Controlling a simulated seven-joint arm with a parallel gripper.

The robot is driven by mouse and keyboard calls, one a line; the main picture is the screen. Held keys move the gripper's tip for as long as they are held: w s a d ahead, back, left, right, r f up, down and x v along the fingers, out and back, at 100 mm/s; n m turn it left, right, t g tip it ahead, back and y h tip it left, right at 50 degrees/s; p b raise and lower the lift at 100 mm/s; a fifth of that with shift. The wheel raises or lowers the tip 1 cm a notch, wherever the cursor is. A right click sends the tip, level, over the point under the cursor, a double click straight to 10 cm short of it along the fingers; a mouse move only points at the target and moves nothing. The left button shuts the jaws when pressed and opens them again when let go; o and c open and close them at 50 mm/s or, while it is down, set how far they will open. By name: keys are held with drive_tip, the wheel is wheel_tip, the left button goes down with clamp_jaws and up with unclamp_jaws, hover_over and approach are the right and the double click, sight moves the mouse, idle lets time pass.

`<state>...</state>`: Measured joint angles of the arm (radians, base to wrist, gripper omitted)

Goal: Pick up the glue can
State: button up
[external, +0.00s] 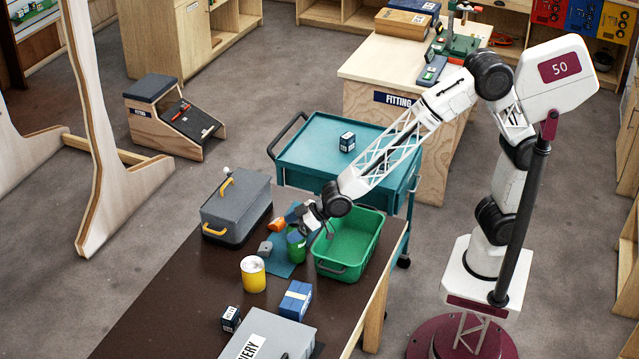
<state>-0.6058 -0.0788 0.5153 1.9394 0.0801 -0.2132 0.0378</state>
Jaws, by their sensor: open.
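A yellow can (253,277) with a pale top stands upright on the dark brown table. A green can (296,247) stands behind it and to its right, beside the green bin. No label tells me which of the two is the glue can. My gripper (313,227) is open, just above and to the right of the green can, near the bin's left rim. It is apart from the yellow can. The fingertips are small and dark, and I cannot tell whether they touch the green can.
The green bin (341,270) looks empty. A grey toolbox (236,212), a blue cloth (278,263), a grey block (265,249) and an orange item (277,226) crowd the cans. A blue box (295,300) and grey case (262,335) stand in front. The table's left is clear.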

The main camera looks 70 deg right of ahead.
drive_tip(key=t+y, duration=0.1)
drive_tip(key=y, duration=0.1)
approach(257, 264)
drive_tip(key=a, duration=0.5)
drive_tip(key=shift+n+t+h, duration=0.3)
drive_tip(key=shift+n+t, duration=0.1)
drive_tip(key=shift+n, duration=0.3)
drive_tip(key=shift+w+d+f, duration=0.3)
drive_tip(key=shift+w+d, duration=0.05)
drive_tip(key=shift+d, duration=0.2)
drive_tip(key=shift+w+d+f, duration=0.25)
drive_tip(key=shift+w+d, duration=0.05)
drive_tip(key=shift+d, duration=0.2)
drive_tip(key=shift+w+d+f, duration=0.3)
drive_tip(key=shift+w+d, duration=0.05)
drive_tip(key=shift+d, duration=0.2)
drive_tip(key=shift+x, duration=1.25)
drive_tip(key=shift+a, duration=0.1)
drive_tip(key=shift+x, duration=2.55)
drive_tip(key=shift+r, duration=0.1)
